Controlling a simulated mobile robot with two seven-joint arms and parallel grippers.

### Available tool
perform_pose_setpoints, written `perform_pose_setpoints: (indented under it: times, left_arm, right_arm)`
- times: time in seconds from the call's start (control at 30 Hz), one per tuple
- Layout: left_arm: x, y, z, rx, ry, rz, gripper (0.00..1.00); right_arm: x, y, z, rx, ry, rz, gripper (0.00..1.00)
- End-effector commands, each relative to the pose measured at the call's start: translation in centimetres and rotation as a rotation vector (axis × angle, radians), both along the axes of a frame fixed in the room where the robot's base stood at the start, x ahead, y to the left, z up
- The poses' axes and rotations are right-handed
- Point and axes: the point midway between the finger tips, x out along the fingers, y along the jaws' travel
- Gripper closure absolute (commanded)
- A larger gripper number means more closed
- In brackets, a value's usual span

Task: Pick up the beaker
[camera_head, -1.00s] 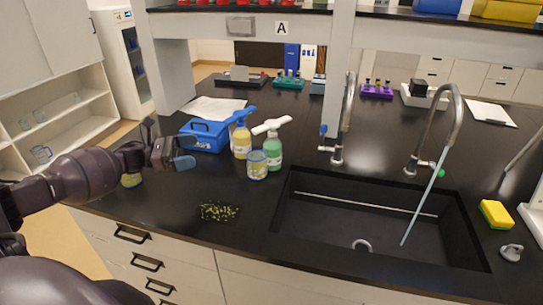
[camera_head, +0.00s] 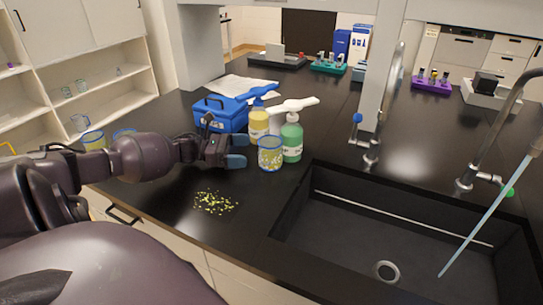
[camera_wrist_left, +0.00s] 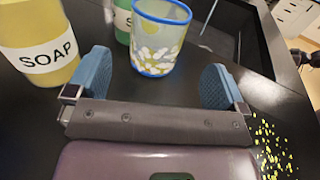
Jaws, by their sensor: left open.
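A clear beaker (camera_head: 271,153) with a blue rim and a flower pattern stands upright on the black counter, beside the green soap bottle (camera_head: 291,140). My left gripper (camera_head: 236,150) is just left of this beaker, low over the counter, with its blue fingertips pointing at it. In the left wrist view the beaker (camera_wrist_left: 158,42) stands just ahead of the gap between the open fingers (camera_wrist_left: 157,80), not between them. Two similar blue-rimmed glasses (camera_head: 93,141) show at the left, one partly hidden behind my arm. My right gripper does not show.
A yellow soap bottle (camera_head: 258,123) and a blue carry box (camera_head: 220,112) stand close behind the gripper. Yellow-green bits (camera_head: 215,202) lie scattered on the counter in front. The sink (camera_head: 385,235) opens to the right.

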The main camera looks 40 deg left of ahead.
Motion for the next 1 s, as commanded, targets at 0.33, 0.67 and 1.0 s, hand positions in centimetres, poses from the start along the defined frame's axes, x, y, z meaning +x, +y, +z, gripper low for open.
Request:
perform_pose_setpoints:
  times: [0.33,0.67,1.0]
  left_arm:
    - [2.0,-2.1,0.0,-0.001,0.000,-0.001,0.02]
    - [4.8,-5.0,0.2,-0.001,-0.001,-0.001,0.02]
    - [5.3,-5.5,0.1,-0.001,0.001,0.000,0.02]
  right_arm:
    - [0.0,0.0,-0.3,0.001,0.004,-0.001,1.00]
    - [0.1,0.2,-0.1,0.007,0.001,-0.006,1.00]
    - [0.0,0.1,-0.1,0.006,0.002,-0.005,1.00]
